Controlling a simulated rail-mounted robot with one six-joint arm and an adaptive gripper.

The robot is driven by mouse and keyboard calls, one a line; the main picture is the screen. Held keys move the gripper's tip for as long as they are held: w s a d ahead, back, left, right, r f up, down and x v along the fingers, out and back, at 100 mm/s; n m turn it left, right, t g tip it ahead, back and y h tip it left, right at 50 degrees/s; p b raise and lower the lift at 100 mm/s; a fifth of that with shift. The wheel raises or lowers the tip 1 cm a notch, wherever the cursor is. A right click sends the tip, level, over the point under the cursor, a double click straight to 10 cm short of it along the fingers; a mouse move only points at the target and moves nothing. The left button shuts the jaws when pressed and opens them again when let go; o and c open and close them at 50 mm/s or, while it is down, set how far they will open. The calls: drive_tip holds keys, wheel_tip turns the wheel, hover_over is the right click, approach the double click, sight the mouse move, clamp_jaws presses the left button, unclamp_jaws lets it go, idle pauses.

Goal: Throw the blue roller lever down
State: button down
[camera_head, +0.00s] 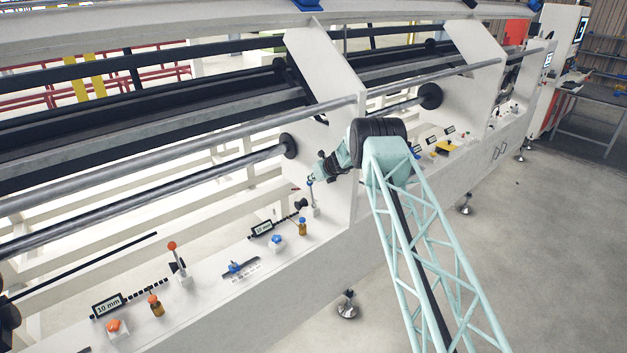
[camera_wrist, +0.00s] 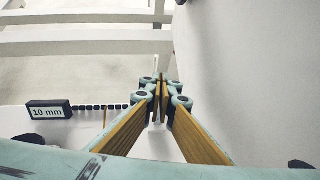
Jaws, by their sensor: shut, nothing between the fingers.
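The blue roller lever (camera_head: 310,191) stands roughly upright on the white front ledge, a thin stem with a small blue knob at its top. My gripper (camera_head: 313,177) is shut and empty, with its tips close above the lever's knob. I cannot tell whether they touch. In the wrist view my gripper's fingertips (camera_wrist: 161,82) are together in front of the ledge, and the lever is mostly or wholly hidden behind the fingers.
A 10 mm display (camera_wrist: 49,109) sits left of the fingers. A white upright panel (camera_wrist: 245,70) is close on the right. A red-knobbed lever (camera_head: 172,247), a blue button (camera_head: 277,242) and an orange button (camera_head: 116,326) are along the ledge. Steel rollers (camera_head: 190,165) run behind.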

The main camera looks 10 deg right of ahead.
drive_tip(key=shift+s+r+b, duration=0.2)
drive_tip(key=shift+b, duration=0.15)
idle(0.3)
drive_tip(key=s+d+r+b, duration=0.1)
drive_tip(key=s+r+b, duration=0.2)
drive_tip(key=r, duration=0.8)
drive_tip(key=shift+s+r, duration=0.3)
drive_tip(key=shift+s, duration=0.65)
idle(0.3)
drive_tip(key=shift+r, duration=0.1)
